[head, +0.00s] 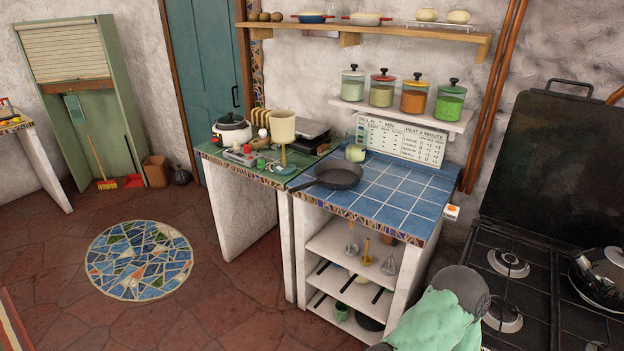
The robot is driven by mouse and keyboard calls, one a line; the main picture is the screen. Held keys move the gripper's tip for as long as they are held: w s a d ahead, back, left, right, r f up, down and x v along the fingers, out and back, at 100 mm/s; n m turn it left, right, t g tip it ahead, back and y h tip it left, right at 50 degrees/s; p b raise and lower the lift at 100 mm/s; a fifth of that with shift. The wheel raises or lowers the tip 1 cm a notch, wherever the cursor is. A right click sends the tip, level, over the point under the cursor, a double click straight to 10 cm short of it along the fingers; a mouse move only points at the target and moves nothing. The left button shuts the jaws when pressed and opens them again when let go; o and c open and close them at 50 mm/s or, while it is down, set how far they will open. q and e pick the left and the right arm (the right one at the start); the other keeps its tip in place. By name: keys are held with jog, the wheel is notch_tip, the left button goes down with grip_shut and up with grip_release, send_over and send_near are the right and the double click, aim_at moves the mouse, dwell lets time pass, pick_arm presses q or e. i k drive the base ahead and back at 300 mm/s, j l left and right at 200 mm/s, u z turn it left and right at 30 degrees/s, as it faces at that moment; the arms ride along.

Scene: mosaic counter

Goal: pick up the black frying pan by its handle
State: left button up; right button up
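Nothing touches the pan. Part of a mint-green arm of mine shows at the lower right, in front of the counter. Neither gripper is in view.
A cream-shaded lamp (282,128) stands left of the pan, and a glass jar (355,150) stands behind it. A recipe board (402,141) leans at the back. The counter right of the pan is clear. A stove (520,285) with a kettle (601,275) is at right.

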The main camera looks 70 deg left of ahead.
aim_at(337, 174)
jog(key=u, duration=2)
